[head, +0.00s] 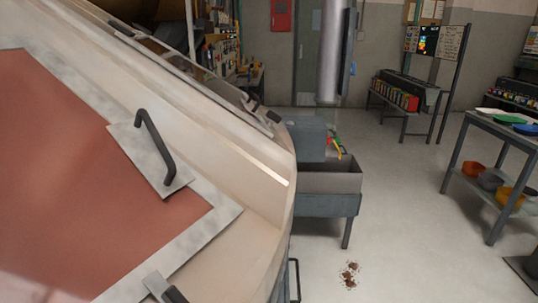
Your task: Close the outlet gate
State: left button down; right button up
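Neither of my grippers shows in the head view. A large beige machine housing (235,150) fills the left side, tilted in the picture and close to me. It bears a reddish panel (90,180) in a grey frame, with a black bar handle (155,150) on a plate. A second dark handle or latch (165,290) is cut off at the bottom edge. I cannot tell for sure which part is the outlet gate. A grey box (306,138) with small red, green and yellow parts (337,146) beside it stands behind the housing.
An open grey bin (332,180) on a stand is behind the housing. A vertical grey pipe (330,50) hangs above. A table (505,135) with plates and bowls is at right. Brown spilled material (349,274) lies on the floor. The middle floor is otherwise clear.

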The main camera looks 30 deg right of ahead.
aim_at(332, 150)
jog(key=l+z, duration=0.1)
jog(key=l, duration=0.7)
jog(key=l+z, duration=0.15)
jog(key=l, duration=0.65)
jog(key=l+z, duration=0.1)
jog(key=l, duration=0.65)
jog(key=l+z, duration=0.15)
jog(key=l, duration=0.65)
jog(key=i+l+z, duration=0.1)
jog(key=l, duration=0.7)
